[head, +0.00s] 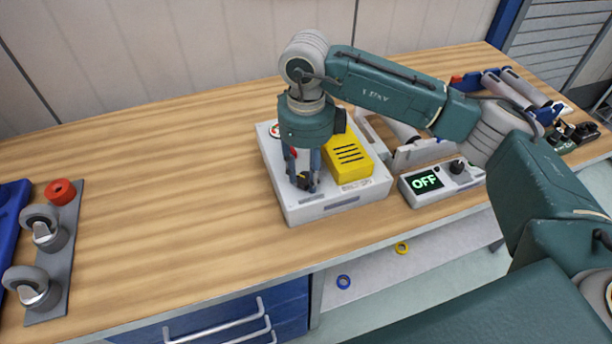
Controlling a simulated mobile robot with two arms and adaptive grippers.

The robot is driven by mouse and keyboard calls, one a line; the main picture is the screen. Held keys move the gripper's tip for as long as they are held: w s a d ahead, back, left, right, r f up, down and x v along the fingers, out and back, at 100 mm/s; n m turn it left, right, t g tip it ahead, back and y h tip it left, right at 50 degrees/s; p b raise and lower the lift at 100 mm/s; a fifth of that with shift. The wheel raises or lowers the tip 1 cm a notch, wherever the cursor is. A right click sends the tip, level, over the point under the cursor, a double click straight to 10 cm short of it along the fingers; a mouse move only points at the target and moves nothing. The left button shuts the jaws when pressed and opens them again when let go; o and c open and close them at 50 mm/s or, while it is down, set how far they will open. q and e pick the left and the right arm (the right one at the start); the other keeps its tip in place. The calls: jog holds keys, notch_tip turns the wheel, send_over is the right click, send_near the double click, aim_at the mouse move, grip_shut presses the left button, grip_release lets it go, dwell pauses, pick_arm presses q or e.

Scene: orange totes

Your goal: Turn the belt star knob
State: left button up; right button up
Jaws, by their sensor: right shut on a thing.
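A pale grey box unit (340,207) stands on the wooden bench, with a yellow slotted cover (348,160) on its top. My right gripper (304,186) points down over the front left of this unit, to the left of the yellow cover. It is shut on a small dark knob (303,180) that shows between its fingertips. The fingers hide most of the knob, so its star shape and its turn cannot be made out. My left gripper is not in view.
A control box (421,197) with a green "OFF" display and a black knob (458,166) stands to the right. Behind it is a roller assembly, partly hidden by my arm. A grey plate (60,255) with casters lies far left. The bench's left middle is clear.

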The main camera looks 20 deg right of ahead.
aim_at(306, 178)
jog(key=shift+w+r, duration=0.1)
dwell(0.5)
jog(key=o, duration=1.2)
jog(key=shift+c, duration=0.2)
notch_tip(306, 178, up, 12)
